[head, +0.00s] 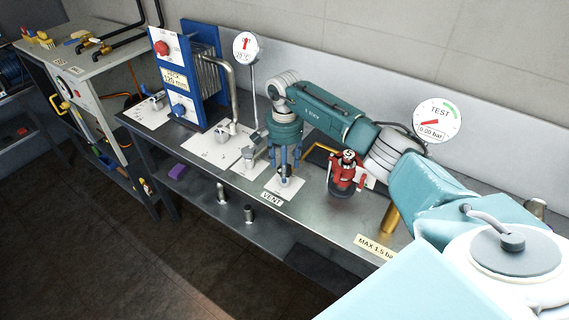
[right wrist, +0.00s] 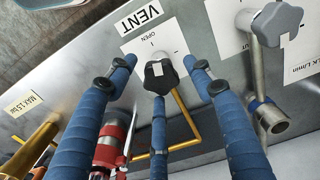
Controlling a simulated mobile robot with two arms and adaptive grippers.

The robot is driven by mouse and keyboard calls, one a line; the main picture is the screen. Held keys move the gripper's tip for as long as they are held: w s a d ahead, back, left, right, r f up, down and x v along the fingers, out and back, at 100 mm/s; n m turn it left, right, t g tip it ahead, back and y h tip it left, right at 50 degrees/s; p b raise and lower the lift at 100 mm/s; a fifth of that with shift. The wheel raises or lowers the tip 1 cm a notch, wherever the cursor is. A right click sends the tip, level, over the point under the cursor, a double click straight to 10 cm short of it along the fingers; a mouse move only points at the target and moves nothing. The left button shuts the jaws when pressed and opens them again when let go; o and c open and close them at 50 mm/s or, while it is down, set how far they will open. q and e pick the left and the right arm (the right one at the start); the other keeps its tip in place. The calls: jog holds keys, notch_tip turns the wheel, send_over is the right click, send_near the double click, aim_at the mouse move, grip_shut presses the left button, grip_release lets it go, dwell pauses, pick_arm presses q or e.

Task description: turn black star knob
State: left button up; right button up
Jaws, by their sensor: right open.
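The black star knob (right wrist: 158,76) has a white pointer mark and sits on a white plate beside the VENT label (right wrist: 140,15) in the right wrist view. In the head view the knob (head: 284,171) is partly hidden by my fingers. My right gripper (head: 284,166) points down over it with its blue fingers spread. In the right wrist view the open gripper (right wrist: 162,72) has its fingers around the knob with visible gaps to it. I cannot tell how far down the fingertips reach. My left gripper is not in view.
A grey star knob (right wrist: 277,23) on a pipe stands close by. A red fitting (head: 345,174) and a yellow bent rod (right wrist: 180,135) are also near. A TEST gauge (head: 437,120) hangs behind my right arm.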

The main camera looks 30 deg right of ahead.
jog(key=shift+c, duration=0.3)
jog(key=c, duration=1.1)
